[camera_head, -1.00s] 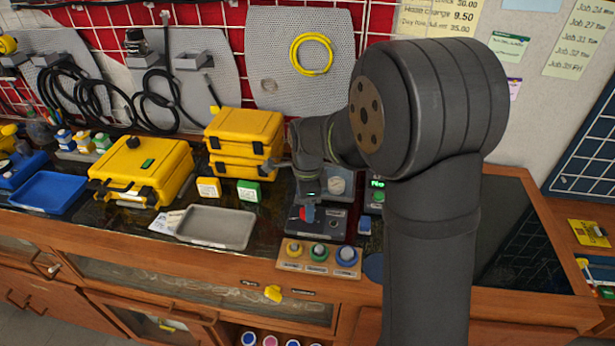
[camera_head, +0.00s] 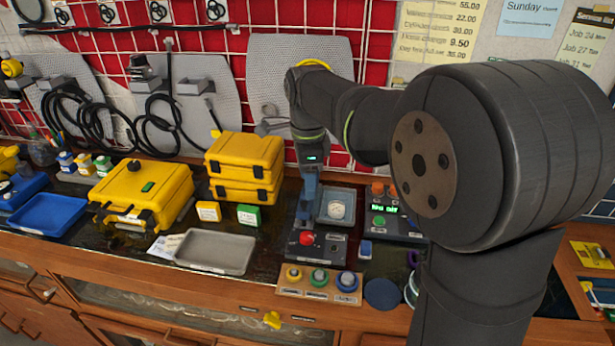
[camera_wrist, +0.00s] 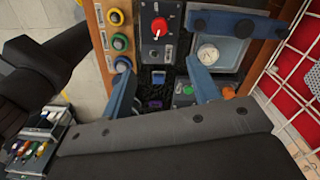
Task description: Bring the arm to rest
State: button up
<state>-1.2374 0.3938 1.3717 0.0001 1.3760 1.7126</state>
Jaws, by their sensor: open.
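My arm (camera_head: 350,110) reaches out over the workbench from the right and bends down at the wrist. My gripper (camera_head: 308,205) points down above the testbench, left of the gauge. In the wrist view my gripper (camera_wrist: 160,82) shows two blue fingers spread wide apart with nothing between them. The control box with a red knob (camera_head: 307,238) lies below it. The pressure gauge (camera_head: 337,211) sits in a grey panel beside it. In the head view the fingers overlap part of the box, and I cannot tell the exact height.
A grey tray (camera_head: 215,252) lies in front. A panel of coloured buttons (camera_head: 318,283) sits at the bench edge. A box with a green display (camera_head: 390,215) stands right of the gauge.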

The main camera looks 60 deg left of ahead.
aim_at(307, 235)
jog(key=shift+f, duration=0.1)
dwell(0.4)
notch_tip(307, 235, down, 17)
jog(key=shift+f, duration=0.15)
dwell(0.5)
